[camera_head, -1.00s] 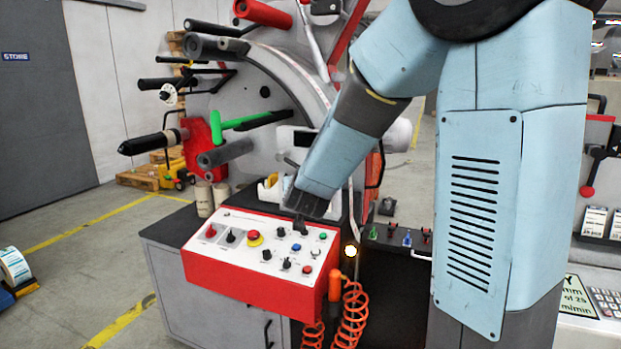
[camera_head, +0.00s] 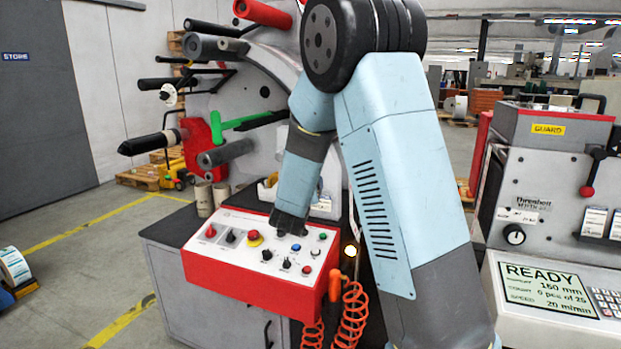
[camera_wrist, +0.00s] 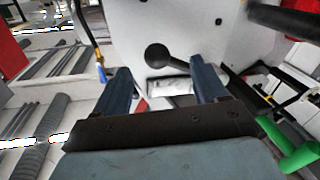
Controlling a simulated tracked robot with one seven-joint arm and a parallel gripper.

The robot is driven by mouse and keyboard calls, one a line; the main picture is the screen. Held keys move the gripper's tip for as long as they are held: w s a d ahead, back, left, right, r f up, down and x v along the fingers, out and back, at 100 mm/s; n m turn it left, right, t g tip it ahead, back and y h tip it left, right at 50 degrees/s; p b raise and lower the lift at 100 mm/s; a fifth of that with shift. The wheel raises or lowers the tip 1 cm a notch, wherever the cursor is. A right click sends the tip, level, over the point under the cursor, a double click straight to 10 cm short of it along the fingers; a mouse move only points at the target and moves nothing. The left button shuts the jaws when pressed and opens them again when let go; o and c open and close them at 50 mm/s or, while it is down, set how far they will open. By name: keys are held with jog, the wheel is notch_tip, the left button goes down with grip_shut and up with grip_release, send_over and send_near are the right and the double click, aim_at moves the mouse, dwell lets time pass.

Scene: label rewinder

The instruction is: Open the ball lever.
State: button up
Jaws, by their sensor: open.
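In the wrist view a black ball (camera_wrist: 157,55) on a short dark stem stands out against a pale panel, ahead of the gap between my fingers. It looks like the ball lever. My gripper (camera_wrist: 163,82) is open, with its two blue-grey fingers apart and nothing held between them. The ball lies beyond the fingertips; how far, I cannot tell. In the head view my gripper (camera_head: 289,224) is over the back edge of the red control box, and my arm hides what is behind it. A red-knobbed black lever (camera_head: 587,190) also shows at the right.
The red control box (camera_head: 245,275) carries several knobs and buttons. A coiled orange hose (camera_head: 350,315) hangs at its right. Rollers and a green bar (camera_head: 240,121) stick out from the rewinder at the left. A guarded machine (camera_head: 550,150) stands at the right. The left floor is mostly clear.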

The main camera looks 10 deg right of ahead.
jog(key=x, duration=0.7)
jog(key=shift+w+d, duration=0.1)
jog(key=shift+c, duration=0.4)
grip_shut()
